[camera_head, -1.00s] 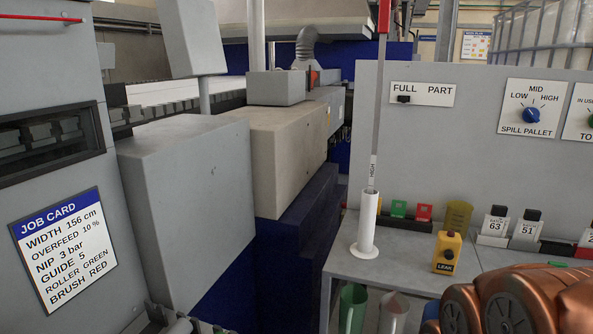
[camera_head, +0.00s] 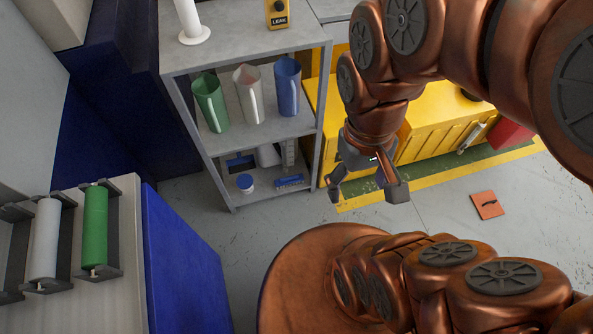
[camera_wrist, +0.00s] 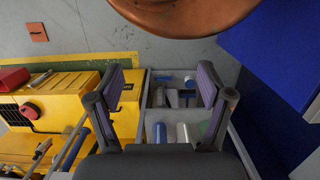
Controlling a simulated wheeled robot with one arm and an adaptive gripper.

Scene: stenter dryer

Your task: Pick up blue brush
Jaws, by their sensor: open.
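A small blue item, which looks like the blue brush (camera_head: 290,181), lies at the front right of the low shelf of a grey rack. It also shows small in the wrist view (camera_wrist: 163,78), in the gap between my fingers but beyond them. Its bristles are too small to make out. My gripper (camera_head: 366,190) is open and empty, pointing down to the right of the rack and apart from it. In the wrist view my gripper (camera_wrist: 160,86) has its two fingers spread wide.
The grey rack (camera_head: 222,168) holds a blue-lidded jar (camera_head: 245,182) beside the blue item. Its middle shelf carries green (camera_head: 210,101), white (camera_head: 248,93) and blue (camera_head: 288,89) jugs. A yellow cabinet (camera_head: 430,130) stands right. An orange plate (camera_head: 487,205) lies on open floor.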

